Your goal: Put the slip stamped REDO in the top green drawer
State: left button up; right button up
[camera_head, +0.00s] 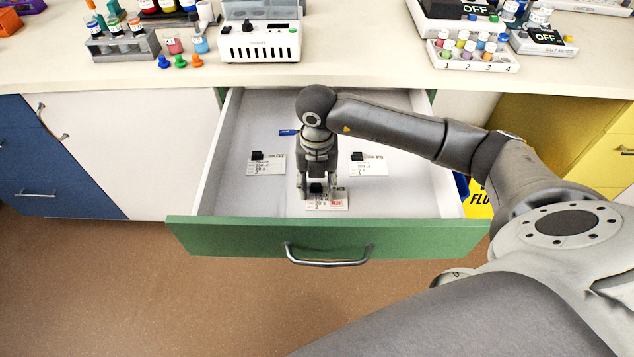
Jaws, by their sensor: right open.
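The green-fronted top drawer (215,237) is pulled open below the worktop. The gripper partly hides the slip's back edge. Two other white slips with black clips lie in the drawer, one on the left (266,168) and one on the right (369,168). My left gripper is not in view.
A small blue item (288,132) lies farther back in the drawer. The worktop (345,68) above holds a white device (259,44), a vial rack (122,46) and a tray of coloured vials (473,56). Blue drawers (60,170) and yellow drawers (606,160) flank it.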

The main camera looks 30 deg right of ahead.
aim_at(317, 187)
notch_tip(317, 187, up, 12)
jog(key=shift+r, duration=0.15)
dwell(0.3)
